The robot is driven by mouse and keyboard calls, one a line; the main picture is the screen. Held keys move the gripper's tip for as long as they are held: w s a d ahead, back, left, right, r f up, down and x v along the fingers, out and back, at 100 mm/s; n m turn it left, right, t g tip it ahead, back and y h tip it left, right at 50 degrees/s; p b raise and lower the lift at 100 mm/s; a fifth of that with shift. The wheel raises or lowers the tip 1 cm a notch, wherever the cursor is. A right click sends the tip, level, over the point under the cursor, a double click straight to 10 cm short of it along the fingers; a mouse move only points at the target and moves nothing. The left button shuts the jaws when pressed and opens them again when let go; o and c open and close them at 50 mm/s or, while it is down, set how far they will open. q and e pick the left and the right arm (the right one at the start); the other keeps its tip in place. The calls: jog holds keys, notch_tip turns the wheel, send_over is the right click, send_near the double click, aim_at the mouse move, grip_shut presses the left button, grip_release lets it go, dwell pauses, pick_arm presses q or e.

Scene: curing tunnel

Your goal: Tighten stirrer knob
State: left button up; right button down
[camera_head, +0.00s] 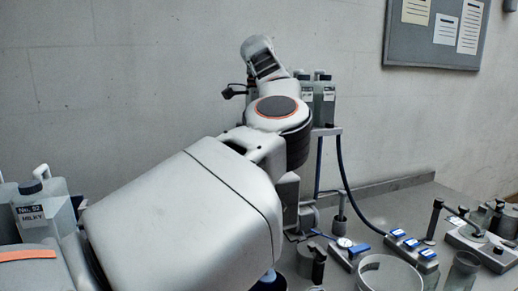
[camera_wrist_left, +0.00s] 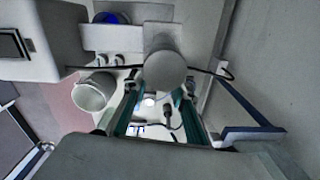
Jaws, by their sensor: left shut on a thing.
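In the left wrist view a pale, round-ended cylinder (camera_wrist_left: 165,70), which looks like the stirrer knob, sits at the middle. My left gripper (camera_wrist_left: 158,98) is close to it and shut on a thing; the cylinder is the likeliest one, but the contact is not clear. In the head view my left arm rises across the middle and hides the gripper and the knob. My right gripper is in neither view.
Grey bottles (camera_head: 325,100) stand behind my arm, and a labelled bottle (camera_head: 45,210) is at the left. Blue-marked blocks (camera_head: 412,248), a round dish (camera_head: 388,272) and a clamp fixture (camera_head: 487,247) crowd the bench at the right. A blue hose (camera_head: 346,185) hangs by the wall.

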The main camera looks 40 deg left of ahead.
pick_arm(q)
jog(key=shift+m, duration=0.4)
jog(key=o, duration=1.1)
